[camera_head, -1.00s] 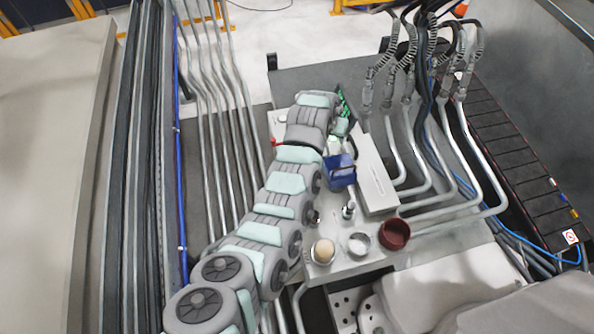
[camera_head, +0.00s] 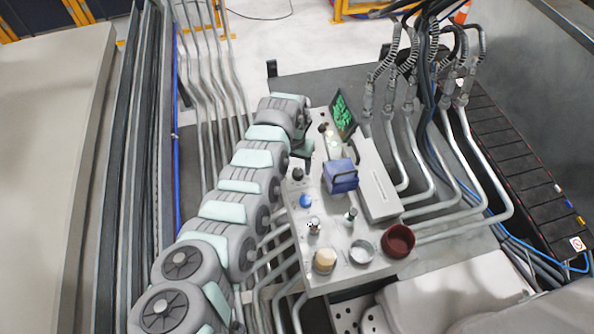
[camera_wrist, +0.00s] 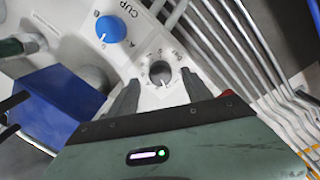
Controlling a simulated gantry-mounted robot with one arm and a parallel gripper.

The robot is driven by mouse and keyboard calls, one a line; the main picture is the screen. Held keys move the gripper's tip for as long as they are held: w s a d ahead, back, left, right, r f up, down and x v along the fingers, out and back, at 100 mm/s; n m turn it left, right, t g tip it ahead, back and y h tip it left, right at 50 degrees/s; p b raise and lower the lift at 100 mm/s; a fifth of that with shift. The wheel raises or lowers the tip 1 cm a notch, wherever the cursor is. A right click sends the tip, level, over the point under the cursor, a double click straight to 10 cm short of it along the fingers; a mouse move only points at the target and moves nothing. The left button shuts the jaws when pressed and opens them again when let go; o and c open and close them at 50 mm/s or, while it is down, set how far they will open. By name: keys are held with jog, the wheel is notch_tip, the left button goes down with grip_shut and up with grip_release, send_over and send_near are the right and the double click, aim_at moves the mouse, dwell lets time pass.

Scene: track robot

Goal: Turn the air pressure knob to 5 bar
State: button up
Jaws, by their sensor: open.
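In the wrist view a round dark grey knob (camera_wrist: 160,73) sits on the white panel, with scale marks around it. The numbers and the knob's exact setting are too small to read. My gripper (camera_wrist: 160,79) is open, its two fingers in view either side of the knob; whether they touch it I cannot tell. A blue knob (camera_wrist: 110,29) beside the lettering "CUP" is up and left of it. In the head view my gripper (camera_head: 303,149) is at the panel's left edge, near a dark knob (camera_head: 297,174) and the blue knob (camera_head: 305,201).
A blue box with a handle (camera_head: 340,176) stands mid-panel; it also shows in the wrist view (camera_wrist: 55,105). A green screen (camera_head: 343,113) stands behind it. A dark red bowl (camera_head: 397,241) and small cups are at the front. Pipes run along both sides.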

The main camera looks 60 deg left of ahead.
aim_at(297, 173)
jog(key=shift+f+b, duration=0.45)
jog(key=shift+f, duration=1.1)
jog(key=shift+c, duration=0.5)
grip_shut()
